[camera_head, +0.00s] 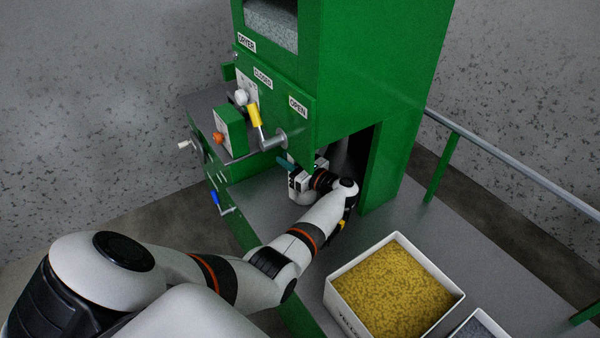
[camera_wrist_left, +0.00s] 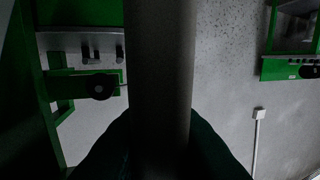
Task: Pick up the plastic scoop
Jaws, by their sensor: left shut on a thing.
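My left gripper (camera_head: 284,162) reaches to the green machine's lower opening, under the lever and grey pipe end. Its dark teal fingers show at the bottom of the left wrist view (camera_wrist_left: 160,150). They are shut on a grey cylindrical thing (camera_wrist_left: 160,70) that runs upright through the middle of that view. I cannot tell from its shape whether it is part of the plastic scoop. No whole scoop shows in the head view. My right gripper is not in view.
The green machine (camera_head: 360,70) stands over a grey platform (camera_head: 370,225). It bears a yellow-handled lever (camera_head: 253,116) and a grey pipe end (camera_head: 274,140). A white bin of yellow pellets (camera_head: 347,308) and a second bin of grey material (camera_head: 483,326) stand at right. A railing (camera_head: 510,166) runs behind.

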